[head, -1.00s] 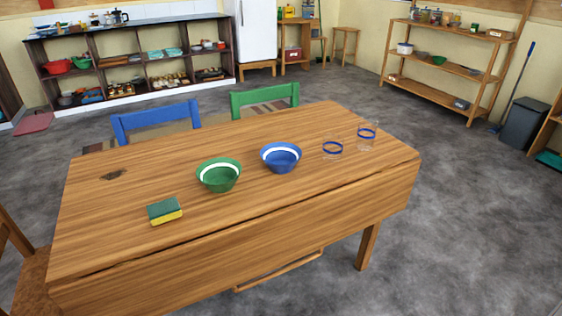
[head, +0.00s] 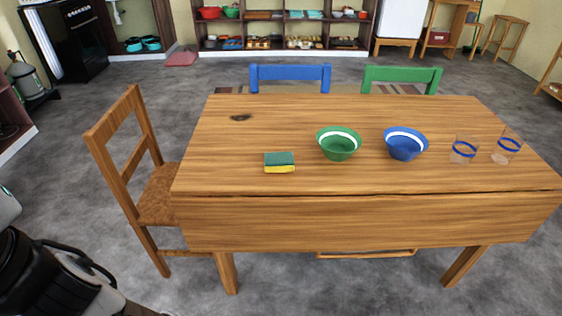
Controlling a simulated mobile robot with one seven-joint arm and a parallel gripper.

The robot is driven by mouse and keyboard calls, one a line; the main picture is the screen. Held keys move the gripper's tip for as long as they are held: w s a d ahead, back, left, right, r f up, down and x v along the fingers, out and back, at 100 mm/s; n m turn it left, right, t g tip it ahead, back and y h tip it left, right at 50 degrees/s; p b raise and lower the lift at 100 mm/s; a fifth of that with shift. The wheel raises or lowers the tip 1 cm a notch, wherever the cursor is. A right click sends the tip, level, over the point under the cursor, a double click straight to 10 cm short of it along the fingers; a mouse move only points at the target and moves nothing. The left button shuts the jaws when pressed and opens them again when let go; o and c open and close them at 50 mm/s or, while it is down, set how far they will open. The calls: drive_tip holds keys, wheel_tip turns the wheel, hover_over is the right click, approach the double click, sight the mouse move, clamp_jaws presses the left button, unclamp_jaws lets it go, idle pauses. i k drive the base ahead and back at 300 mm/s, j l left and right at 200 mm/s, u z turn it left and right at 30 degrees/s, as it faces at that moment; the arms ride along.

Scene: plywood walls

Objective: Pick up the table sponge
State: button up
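The table sponge (head: 279,162) lies flat on the wooden table (head: 330,178), near its front edge and left of the bowls. It has a green top and a yellow lower layer. Nothing touches it. Part of my arm shows at the lower left corner, off the table and well apart from the sponge. My gripper's fingers are not in view.
A green bowl (head: 339,145), a blue bowl (head: 405,144) and two glasses (head: 464,150) stand right of the sponge. A wooden chair (head: 140,180) stands at the table's left end. Blue (head: 290,74) and green (head: 402,77) chairs stand behind. The tabletop around the sponge is clear.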

sight(276, 162)
drive_tip(key=j+z, duration=0.2)
drive_tip(key=z, duration=0.2)
drive_tip(key=j+z, duration=0.2)
drive_tip(key=z, duration=0.2)
drive_tip(key=j+z, duration=0.2)
drive_tip(key=z, duration=0.2)
drive_tip(key=j+z, duration=0.25)
drive_tip(key=j, duration=0.25)
drive_tip(key=k+j+z, duration=0.2)
drive_tip(key=j, duration=0.25)
drive_tip(key=j+z, duration=0.1)
drive_tip(key=j, duration=0.9)
drive_tip(key=i+j, duration=0.1)
